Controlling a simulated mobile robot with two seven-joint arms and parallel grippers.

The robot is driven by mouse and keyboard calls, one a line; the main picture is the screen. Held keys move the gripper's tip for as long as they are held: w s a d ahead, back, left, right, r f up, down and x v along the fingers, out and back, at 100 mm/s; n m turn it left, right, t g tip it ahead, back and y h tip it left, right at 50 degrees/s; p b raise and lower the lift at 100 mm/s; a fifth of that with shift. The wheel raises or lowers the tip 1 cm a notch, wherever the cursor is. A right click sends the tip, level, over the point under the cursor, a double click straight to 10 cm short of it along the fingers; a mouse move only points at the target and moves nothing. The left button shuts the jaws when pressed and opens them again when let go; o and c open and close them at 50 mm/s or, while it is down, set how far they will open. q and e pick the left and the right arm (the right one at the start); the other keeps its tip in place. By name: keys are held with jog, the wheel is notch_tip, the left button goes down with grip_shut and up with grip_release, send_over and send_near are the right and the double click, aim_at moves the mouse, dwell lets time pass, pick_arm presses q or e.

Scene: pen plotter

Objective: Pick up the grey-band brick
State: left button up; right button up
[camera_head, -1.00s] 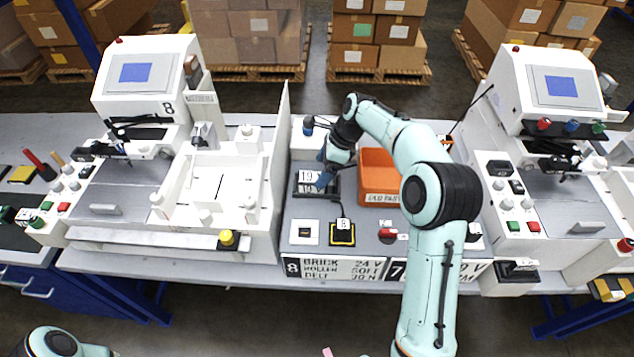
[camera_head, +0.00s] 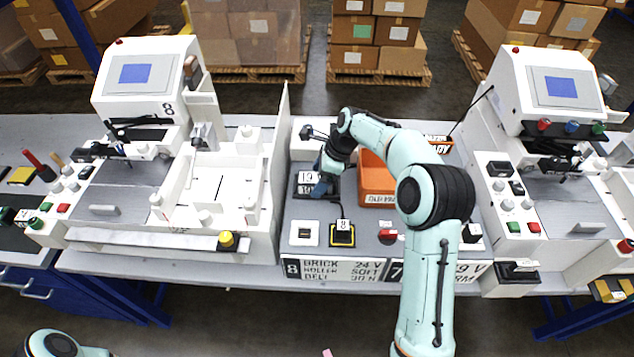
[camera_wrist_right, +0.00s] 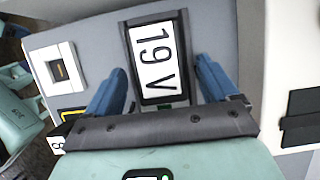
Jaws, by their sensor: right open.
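A dark brick (camera_wrist_right: 158,58) with a white label reading 19 V lies flat in the right wrist view. A grey strip seems to show at its near end, but I cannot tell surely that it is the grey band. In the head view, dark labelled blocks (camera_head: 304,190) sit on the grey bench panel, partly hidden by my right gripper (camera_head: 322,186). The blue fingers of my right gripper (camera_wrist_right: 160,90) are open, one on each side of the labelled brick, apart from it. Only a piece of my left arm shows at the lower left.
An orange bin (camera_head: 377,186) stands just right of the gripper. In front are a white square pad (camera_head: 305,233), a yellow-and-black pad (camera_head: 342,234) and a red button (camera_head: 387,237). White machines (camera_head: 142,80) stand left and right (camera_head: 548,90).

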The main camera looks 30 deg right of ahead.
jog(key=c, duration=1.3)
